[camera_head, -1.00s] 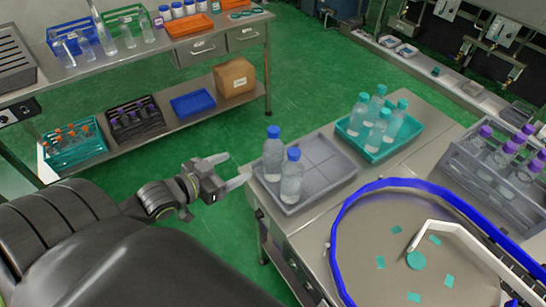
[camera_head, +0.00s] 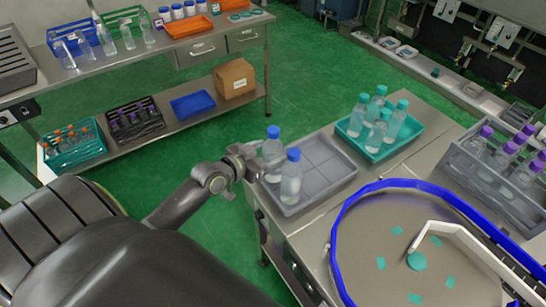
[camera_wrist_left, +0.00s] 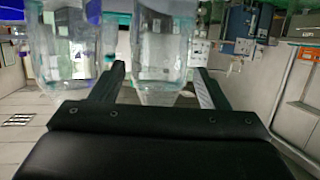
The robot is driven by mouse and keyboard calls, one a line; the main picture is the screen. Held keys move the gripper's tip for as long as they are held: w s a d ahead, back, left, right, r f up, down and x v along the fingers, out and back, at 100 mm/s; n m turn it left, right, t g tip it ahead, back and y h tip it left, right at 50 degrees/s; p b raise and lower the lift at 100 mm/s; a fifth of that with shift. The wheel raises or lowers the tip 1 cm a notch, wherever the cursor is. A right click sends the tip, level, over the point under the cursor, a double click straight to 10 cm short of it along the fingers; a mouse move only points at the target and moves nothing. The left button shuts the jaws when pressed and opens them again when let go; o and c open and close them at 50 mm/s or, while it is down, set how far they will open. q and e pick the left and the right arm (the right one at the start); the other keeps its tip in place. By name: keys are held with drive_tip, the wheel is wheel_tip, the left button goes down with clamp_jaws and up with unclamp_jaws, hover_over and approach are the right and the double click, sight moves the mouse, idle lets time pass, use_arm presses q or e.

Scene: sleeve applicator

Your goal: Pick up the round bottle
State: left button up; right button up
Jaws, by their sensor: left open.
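Two clear blue-capped bottles stand upright on the left part of a grey divided tray (camera_head: 322,165): a rear bottle (camera_head: 273,156) and a front bottle (camera_head: 291,183). I cannot tell clearly which is the round one. My left gripper (camera_head: 258,164) is open at the tray's left edge, level with the rear bottle; its fingertips are partly hidden. In the left wrist view, one clear bottle (camera_wrist_left: 157,50) shows between the two spread fingers, seemingly the rear one. Another bottle (camera_wrist_left: 66,50) shows left of the fingers. My right gripper is not in view.
A teal tray (camera_head: 373,156) of teal-capped bottles stands behind the grey tray. A blue-rimmed round turntable (camera_head: 385,230) lies to the right, with a grey rack (camera_head: 480,172) of purple-capped bottles beyond. Green floor (camera_head: 215,135) separates this bench from the rear shelving.

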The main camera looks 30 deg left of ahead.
use_arm(q)
drive_tip(key=shift+x, duration=1.45)
drive_tip(key=c, duration=0.9)
drive_tip(key=shift+c, duration=1.2)
drive_tip(key=shift+r, duration=0.15)
